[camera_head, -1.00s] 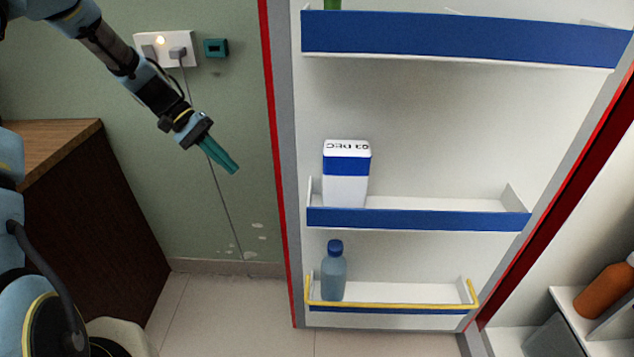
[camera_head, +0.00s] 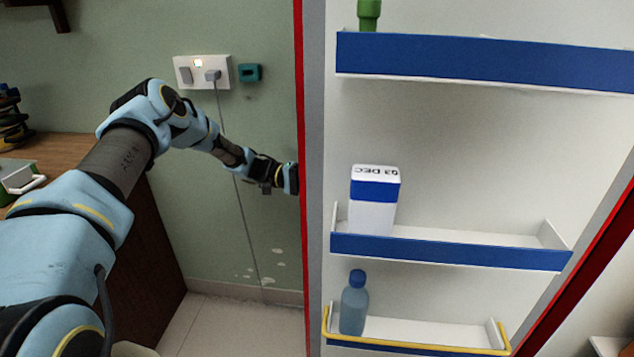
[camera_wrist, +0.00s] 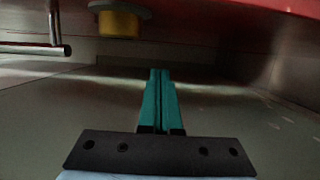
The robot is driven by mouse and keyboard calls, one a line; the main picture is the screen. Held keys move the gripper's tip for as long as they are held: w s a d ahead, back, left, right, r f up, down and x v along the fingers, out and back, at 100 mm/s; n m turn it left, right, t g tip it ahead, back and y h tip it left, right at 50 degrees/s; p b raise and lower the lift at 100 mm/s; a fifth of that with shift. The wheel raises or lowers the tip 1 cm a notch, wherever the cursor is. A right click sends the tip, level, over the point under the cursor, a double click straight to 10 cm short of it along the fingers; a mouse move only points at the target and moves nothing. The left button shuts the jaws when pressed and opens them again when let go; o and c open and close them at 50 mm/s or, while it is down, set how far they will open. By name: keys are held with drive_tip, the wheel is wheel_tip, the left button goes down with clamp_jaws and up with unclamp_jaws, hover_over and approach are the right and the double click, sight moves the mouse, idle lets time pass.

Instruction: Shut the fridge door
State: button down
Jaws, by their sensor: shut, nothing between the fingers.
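The fridge door (camera_head: 470,145) stands open in the head view, its inner side with shelves facing me and its red edge (camera_head: 299,120) at the left. My arm reaches to that left edge, and my gripper's fingers are hidden behind the door there. In the wrist view my gripper (camera_wrist: 158,72) is shut, its teal fingers together and empty. A red surface (camera_wrist: 215,6) runs along the top of that view. I cannot tell whether the fingers touch the door.
The door shelves hold a white and blue carton (camera_head: 373,200), a blue bottle (camera_head: 354,303) and a green item (camera_head: 369,15). A wooden counter (camera_head: 60,148) stands at the left. A wall socket (camera_head: 202,72) with a plug and cord is behind my arm.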

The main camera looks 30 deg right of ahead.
drive_tip(key=s+p, duration=0.2)
drive_tip(key=s, duration=0.4)
drive_tip(key=shift+s, duration=0.3)
drive_tip(key=shift+a+p, duration=0.2)
drive_tip(key=shift+p, duration=0.1)
